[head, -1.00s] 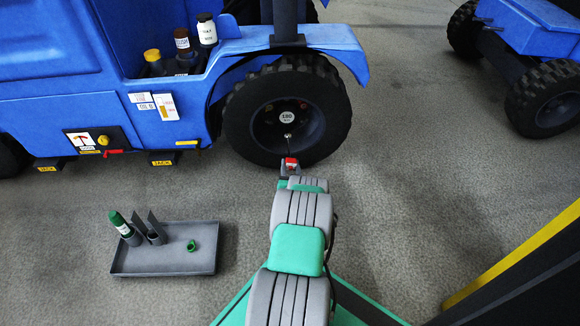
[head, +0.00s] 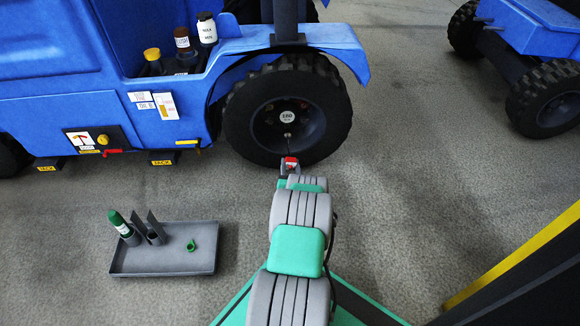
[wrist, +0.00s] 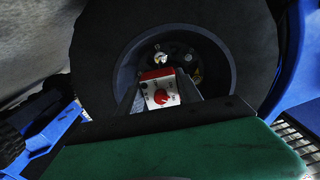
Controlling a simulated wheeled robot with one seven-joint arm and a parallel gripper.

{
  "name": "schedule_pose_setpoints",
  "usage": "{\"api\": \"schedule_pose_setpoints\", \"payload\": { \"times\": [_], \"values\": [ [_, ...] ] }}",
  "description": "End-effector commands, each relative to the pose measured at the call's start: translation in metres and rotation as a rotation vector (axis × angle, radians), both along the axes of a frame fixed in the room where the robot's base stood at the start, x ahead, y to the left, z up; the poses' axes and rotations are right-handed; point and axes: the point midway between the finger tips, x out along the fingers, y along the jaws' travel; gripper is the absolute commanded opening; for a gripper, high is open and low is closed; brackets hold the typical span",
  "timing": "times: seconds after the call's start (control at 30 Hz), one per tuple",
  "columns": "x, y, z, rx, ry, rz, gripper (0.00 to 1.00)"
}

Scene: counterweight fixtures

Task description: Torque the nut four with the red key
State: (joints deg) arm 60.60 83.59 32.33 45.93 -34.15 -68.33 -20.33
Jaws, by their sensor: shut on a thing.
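The red key, a red and white block with a red knob (wrist: 161,96), sits between my gripper's two fingers (wrist: 159,101) in the wrist view. My gripper (head: 289,168) is shut on it, and the red key (head: 291,161) shows at the arm's end in the head view. A thin shaft runs from it up toward the hub of the black wheel (head: 240,125). In the wrist view, a pale metal tip (wrist: 160,57) lies over the dark wheel hub (wrist: 222,66). Small coloured nuts show in the hub; their numbers are unreadable, and I cannot tell whether the shaft touches one.
The blue vehicle (head: 50,95) and its fender (head: 345,45) stand around the wheel. A grey tray (head: 165,262) with a green-capped bottle (head: 121,224) and a green ring (head: 191,245) lies lower left. A yellow-edged dark structure (head: 520,258) is lower right. Floor between is clear.

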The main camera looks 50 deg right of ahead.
Motion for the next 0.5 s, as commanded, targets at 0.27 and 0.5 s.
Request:
{"api": "schedule_pose_setpoints", "payload": {
  "times": [0.27, 0.5],
  "values": [
    [0.0033, -0.0039, 0.0006, -0.002, -0.001, 0.001, 0.00],
    [0.0056, -0.0069, 0.0008, -0.002, -0.002, -0.001, 0.00]
  ]
}}
